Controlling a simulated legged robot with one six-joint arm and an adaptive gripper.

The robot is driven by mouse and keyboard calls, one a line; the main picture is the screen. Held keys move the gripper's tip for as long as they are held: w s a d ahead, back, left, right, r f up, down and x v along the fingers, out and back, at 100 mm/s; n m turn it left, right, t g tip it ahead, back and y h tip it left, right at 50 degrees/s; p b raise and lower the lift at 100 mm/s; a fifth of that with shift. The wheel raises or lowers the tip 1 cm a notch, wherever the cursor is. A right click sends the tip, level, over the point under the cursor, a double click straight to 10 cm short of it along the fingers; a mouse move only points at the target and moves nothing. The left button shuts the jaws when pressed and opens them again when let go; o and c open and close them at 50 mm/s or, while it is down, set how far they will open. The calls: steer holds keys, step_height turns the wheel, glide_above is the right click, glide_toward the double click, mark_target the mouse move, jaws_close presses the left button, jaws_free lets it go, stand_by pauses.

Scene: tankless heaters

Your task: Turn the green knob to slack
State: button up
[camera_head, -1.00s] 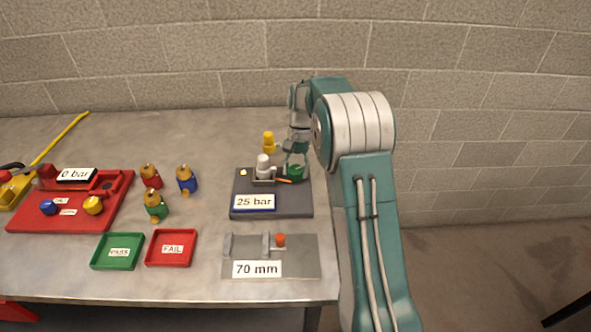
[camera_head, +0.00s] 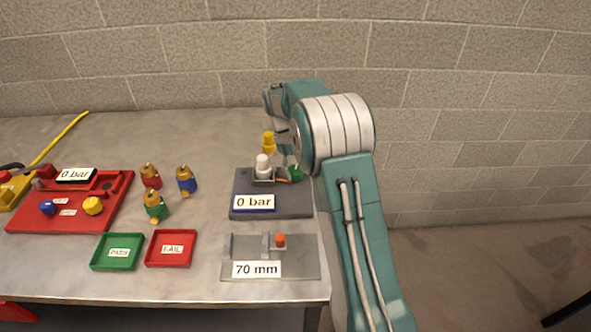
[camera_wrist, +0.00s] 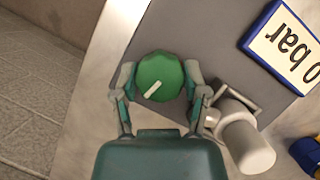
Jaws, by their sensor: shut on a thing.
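The green knob (camera_wrist: 160,76) with a white pointer line sits on the dark grey base plate (camera_wrist: 200,25) in the wrist view. My gripper (camera_wrist: 159,85) has one finger on each side of the knob and is shut on it. In the head view the green knob (camera_head: 296,173) shows at the back right of the dark base, partly behind my arm, and my gripper is mostly hidden there. A display on the base reads 0 bar (camera_head: 254,203).
A white-capped cylinder (camera_wrist: 243,140) stands close beside my right finger. A 70 mm gauge plate (camera_head: 300,262), green tray (camera_head: 98,262), red tray (camera_head: 152,260), red rig (camera_head: 30,221) and several coloured fittings lie left and front.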

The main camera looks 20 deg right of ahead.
steer(key=shift+w+n, duration=0.1)
steer(key=shift+n, duration=0.4)
steer(key=shift+h, duration=0.3)
steer(key=o, duration=1.1)
steer(key=shift+o, duration=0.2)
steer(key=v, duration=1.2)
steer(key=shift+a, duration=0.1)
